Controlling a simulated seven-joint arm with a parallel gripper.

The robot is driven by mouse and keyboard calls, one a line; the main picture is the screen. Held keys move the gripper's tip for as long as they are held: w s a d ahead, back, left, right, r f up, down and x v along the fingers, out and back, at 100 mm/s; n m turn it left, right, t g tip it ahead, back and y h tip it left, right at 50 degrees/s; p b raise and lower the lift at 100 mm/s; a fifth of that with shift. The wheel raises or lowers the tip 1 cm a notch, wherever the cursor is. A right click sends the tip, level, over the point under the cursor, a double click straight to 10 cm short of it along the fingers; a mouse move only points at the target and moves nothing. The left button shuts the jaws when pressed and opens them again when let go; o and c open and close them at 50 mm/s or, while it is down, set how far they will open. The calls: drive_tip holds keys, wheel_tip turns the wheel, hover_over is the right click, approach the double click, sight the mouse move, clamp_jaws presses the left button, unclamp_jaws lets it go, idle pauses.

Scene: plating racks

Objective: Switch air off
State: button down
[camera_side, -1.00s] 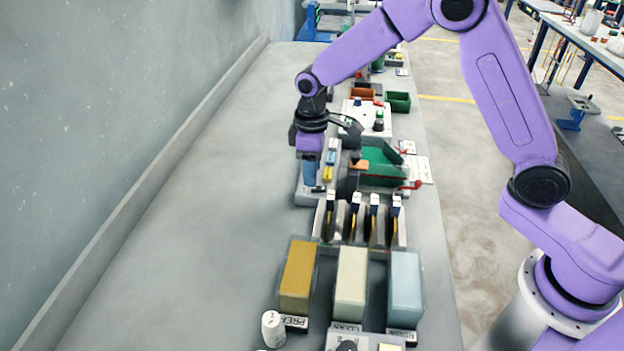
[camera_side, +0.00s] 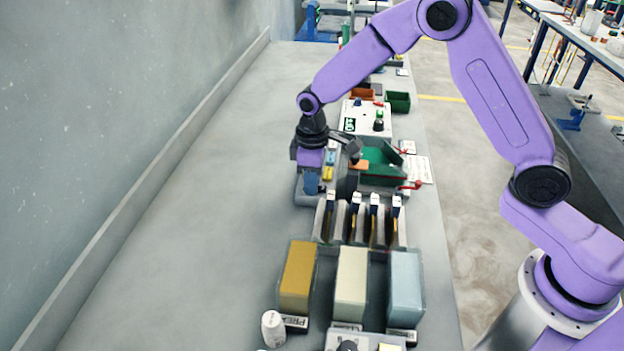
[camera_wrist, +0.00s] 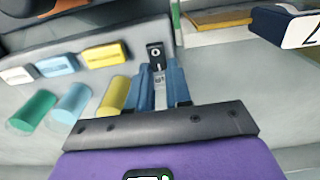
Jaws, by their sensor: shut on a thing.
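In the wrist view, a small black switch plate (camera_wrist: 156,52) with a white ring mark sits on the edge of a grey panel (camera_wrist: 120,35). My gripper (camera_wrist: 160,85) has its blue fingers shut on a narrow grey lever (camera_wrist: 160,96) just below that plate. The fingers hide most of the lever, so I cannot tell its full position. In the side view, my gripper (camera_side: 312,184) points down at the grey station behind the slotted rack, and the switch is hidden there.
A slotted rack (camera_side: 402,230) and yellow (camera_side: 298,278), cream (camera_side: 350,283) and pale blue (camera_side: 405,282) blocks stand nearer the camera. The bench's left side is clear.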

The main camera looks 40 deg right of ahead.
drive_tip(key=shift+s+d+r+t+y, duration=0.1)
drive_tip(key=shift+s+t+y, duration=0.1)
drive_tip(key=shift+t+y, duration=0.55)
drive_tip(key=shift+s+d+r+t+y, duration=0.1)
drive_tip(key=shift+s+t+y, duration=0.05)
drive_tip(key=shift+t+y, duration=0.55)
drive_tip(key=c, duration=1)
unclamp_jaws()
drive_tip(key=shift+d, duration=0.15)
drive_tip(key=shift+c, duration=0.2)
drive_tip(key=v, duration=1.7)
drive_tip(key=shift+s+d, duration=0.3)
